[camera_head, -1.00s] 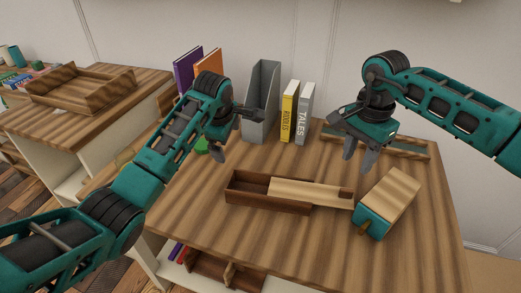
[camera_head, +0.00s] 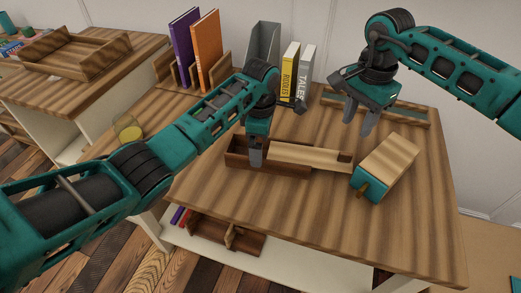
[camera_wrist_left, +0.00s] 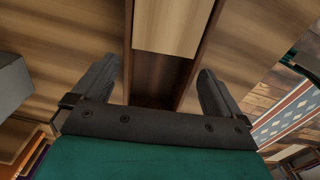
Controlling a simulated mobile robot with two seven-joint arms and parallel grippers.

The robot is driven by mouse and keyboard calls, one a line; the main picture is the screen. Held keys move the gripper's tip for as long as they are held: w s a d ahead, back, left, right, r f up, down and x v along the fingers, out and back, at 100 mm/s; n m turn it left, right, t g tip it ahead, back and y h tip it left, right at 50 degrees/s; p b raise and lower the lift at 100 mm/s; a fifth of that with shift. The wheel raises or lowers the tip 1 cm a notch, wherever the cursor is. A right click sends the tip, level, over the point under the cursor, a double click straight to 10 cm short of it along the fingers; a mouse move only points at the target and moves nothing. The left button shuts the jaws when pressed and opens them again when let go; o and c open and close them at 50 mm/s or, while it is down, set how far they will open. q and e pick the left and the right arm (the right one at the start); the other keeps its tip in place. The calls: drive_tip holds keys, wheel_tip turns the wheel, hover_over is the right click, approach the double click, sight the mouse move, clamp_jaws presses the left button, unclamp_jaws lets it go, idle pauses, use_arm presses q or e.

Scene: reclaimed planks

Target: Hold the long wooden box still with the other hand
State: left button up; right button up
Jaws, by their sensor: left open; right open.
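The long wooden box (camera_head: 290,170) lies on the table, dark brown, with a pale sliding lid (camera_head: 305,154) drawn partly out to the right. My left gripper (camera_head: 256,162) is above the box's left part, pointing down. In the left wrist view its open fingers (camera_wrist_left: 160,85) stand on either side of the box (camera_wrist_left: 160,78), with nothing gripped; whether they touch its walls I cannot tell. The pale lid also shows there (camera_wrist_left: 172,25). My right gripper (camera_head: 358,118) is open and empty, above the table behind the lid's right end.
A pale-topped block with a teal end (camera_head: 388,165) stands right of the box. A long tray (camera_head: 405,112) lies at the back right. The front table is clear.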

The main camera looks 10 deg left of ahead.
use_arm(q)
drive_tip(key=shift+f, duration=1.85)
drive_tip(key=shift+c, duration=0.3)
drive_tip(key=c, duration=0.9)
drive_tip(key=shift+o, duration=0.2)
